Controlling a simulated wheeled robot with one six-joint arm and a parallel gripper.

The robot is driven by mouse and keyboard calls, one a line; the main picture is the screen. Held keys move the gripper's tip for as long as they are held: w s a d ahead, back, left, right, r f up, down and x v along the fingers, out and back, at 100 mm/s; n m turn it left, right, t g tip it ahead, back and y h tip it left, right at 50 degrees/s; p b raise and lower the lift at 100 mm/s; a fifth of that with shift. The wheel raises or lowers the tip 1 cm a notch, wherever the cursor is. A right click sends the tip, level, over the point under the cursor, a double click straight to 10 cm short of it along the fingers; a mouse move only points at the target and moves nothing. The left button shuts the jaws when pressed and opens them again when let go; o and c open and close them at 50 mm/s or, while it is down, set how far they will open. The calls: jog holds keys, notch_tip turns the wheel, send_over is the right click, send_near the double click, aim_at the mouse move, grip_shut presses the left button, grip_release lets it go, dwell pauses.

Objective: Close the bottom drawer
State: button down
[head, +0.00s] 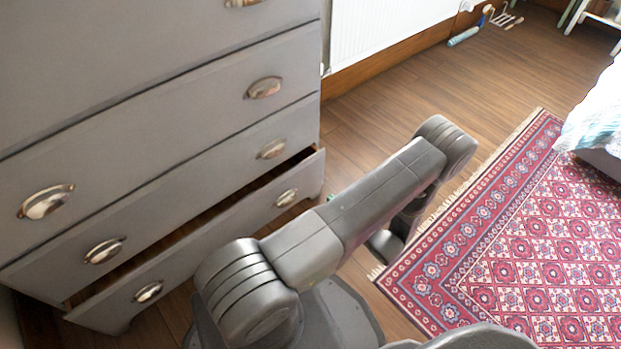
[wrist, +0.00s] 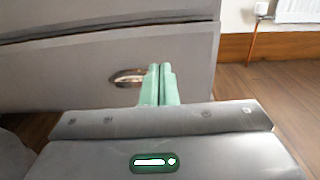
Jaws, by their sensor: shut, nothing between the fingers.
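The grey chest's bottom drawer (head: 215,240) stands partly open, with a dark gap along its top edge. It has two metal cup handles, a left one (head: 148,292) and a right one (head: 287,197). In the wrist view the drawer front (wrist: 60,75) fills the middle. One handle (wrist: 122,77) shows there, partly hidden behind my fingers. My gripper (wrist: 159,70) has green fingers held together, with nothing between them, in front of the drawer beside that handle. I cannot tell whether the fingertips touch the front. In the head view my arm hides most of the gripper.
The drawers above (head: 170,190) look shut. A patterned red rug (head: 520,260) lies on the wooden floor to the right. A white radiator (head: 385,30) hangs on the back wall, and a bed corner (head: 595,125) is at the far right. Bare floor (head: 400,100) lies between chest and rug.

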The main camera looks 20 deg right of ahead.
aim_at(301, 170)
jog(key=b+x, duration=0.1)
jog(key=x, duration=0.6)
jog(key=b+x, duration=0.2)
jog(key=x, duration=0.5)
jog(key=shift+d, duration=0.25)
jog(key=shift+w, duration=0.15)
jog(key=b+x, duration=0.1)
jog(key=x, duration=0.2)
jog(key=shift+w+a+f, duration=0.1)
jog(key=shift+w+a, duration=0.05)
jog(key=shift+w, duration=0.1)
jog(key=shift+w+a, duration=0.1)
jog(key=shift+w, duration=0.4)
jog(key=shift+r, duration=0.2)
